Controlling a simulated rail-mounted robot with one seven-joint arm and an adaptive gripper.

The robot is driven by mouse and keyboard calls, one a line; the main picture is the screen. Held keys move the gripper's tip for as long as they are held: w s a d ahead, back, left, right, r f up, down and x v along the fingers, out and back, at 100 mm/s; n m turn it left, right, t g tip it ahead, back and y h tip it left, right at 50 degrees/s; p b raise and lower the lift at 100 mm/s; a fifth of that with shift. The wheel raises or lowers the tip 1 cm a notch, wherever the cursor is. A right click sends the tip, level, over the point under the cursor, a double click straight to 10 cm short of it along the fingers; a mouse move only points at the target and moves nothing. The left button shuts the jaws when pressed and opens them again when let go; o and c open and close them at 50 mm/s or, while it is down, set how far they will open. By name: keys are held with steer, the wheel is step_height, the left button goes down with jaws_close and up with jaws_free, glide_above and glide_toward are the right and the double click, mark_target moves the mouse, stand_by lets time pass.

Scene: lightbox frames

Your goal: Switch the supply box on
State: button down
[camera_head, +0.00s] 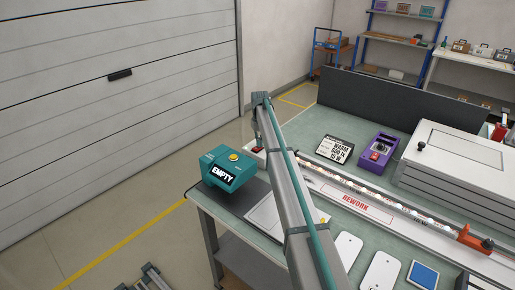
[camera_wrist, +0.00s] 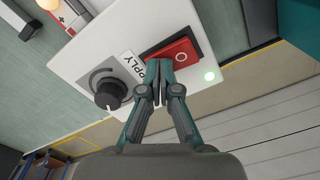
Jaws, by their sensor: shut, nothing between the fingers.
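The supply box (camera_wrist: 95,52) fills the upper middle of the wrist view. It is white, with a dark round knob (camera_wrist: 110,93), a label partly reading "PPLY" and a red rocker switch (camera_wrist: 187,52) marked with a circle. In the head view my arm hides most of the box, and only a small red and white part (camera_head: 258,150) shows.
White plates lie in front.

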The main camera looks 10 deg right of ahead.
steer(key=shift+r+p, duration=1.15)
steer(key=shift+r, duration=2.25)
steer(key=shift+a, duration=0.1)
